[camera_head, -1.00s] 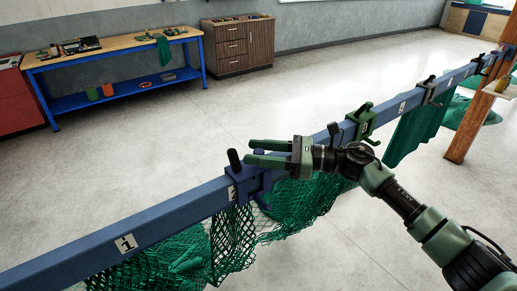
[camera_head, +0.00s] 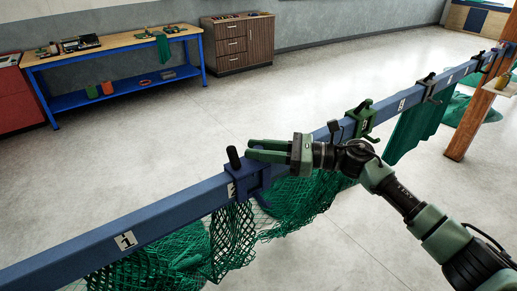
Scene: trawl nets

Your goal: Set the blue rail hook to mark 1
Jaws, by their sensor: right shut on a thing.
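The blue rail hook (camera_head: 246,181) sits over the blue rail (camera_head: 180,211), just right of the mark 2 plate (camera_head: 230,190), with its dark knob (camera_head: 233,158) standing up. Mark 1 (camera_head: 125,241) is a white plate farther left on the rail's face. My right gripper (camera_head: 250,150) reaches in from the right and is shut on the top of the blue hook, beside the knob; its fingers hide the exact contact. Green netting (camera_head: 232,243) hangs below the hook and rail. My left gripper is not in view.
A green hook (camera_head: 363,119) and a dark hook (camera_head: 430,88) sit farther right on the rail, with a green cloth (camera_head: 410,131) hanging there. A wooden post (camera_head: 470,121) stands at the right. The rail's top between mark 1 and the blue hook looks clear.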

